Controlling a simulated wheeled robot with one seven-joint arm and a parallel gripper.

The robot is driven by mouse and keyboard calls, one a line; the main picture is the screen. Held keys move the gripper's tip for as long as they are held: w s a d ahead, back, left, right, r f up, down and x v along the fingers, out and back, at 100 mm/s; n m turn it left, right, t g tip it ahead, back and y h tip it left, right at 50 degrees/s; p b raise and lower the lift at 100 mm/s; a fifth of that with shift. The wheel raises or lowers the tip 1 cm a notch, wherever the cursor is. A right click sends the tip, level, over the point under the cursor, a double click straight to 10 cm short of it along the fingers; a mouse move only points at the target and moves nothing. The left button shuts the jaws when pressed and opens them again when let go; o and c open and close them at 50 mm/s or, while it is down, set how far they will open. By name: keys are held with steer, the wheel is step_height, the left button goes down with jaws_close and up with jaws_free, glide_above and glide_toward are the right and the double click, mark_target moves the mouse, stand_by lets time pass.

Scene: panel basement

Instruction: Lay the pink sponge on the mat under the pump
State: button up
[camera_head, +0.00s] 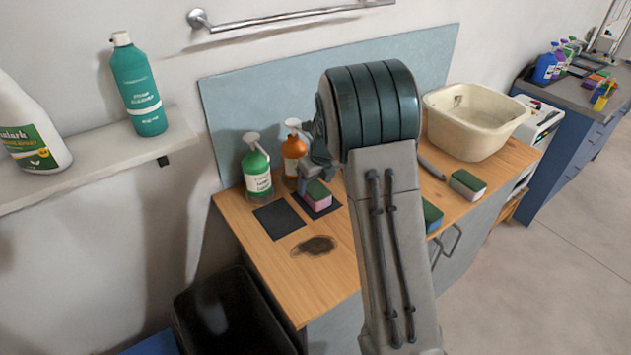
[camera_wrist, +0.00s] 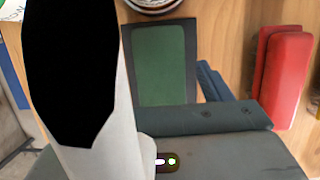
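The pink sponge (camera_head: 317,199) has a green top and rests on, or just above, the right dark mat (camera_head: 317,215). That mat is in front of the orange pump bottle (camera_head: 294,156). A bare second dark mat (camera_head: 278,220) lies in front of the green pump bottle (camera_head: 257,172). My gripper (camera_head: 313,178) is low at the sponge's back left; its fingers are mostly hidden and I cannot tell whether they grip it. In the wrist view a green pad (camera_wrist: 160,65) with a dark border shows ahead; a white and black shape covers the left.
The wooden counter has a dark stain (camera_head: 315,246) in front of the mats. A cream basin (camera_head: 476,120), another green-topped sponge (camera_head: 467,184) and a blue-green sponge (camera_head: 432,215) are to the right. A red object (camera_wrist: 285,75) is right in the wrist view. My arm hides the middle.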

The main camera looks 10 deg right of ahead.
steer(key=v, duration=1.2)
steer(key=s+a+r+n+h, duration=0.1)
steer(key=s+n, duration=2.9)
steer(key=n, duration=0.1)
steer(key=shift+s+n, duration=0.15)
steer(key=shift+n, duration=0.25)
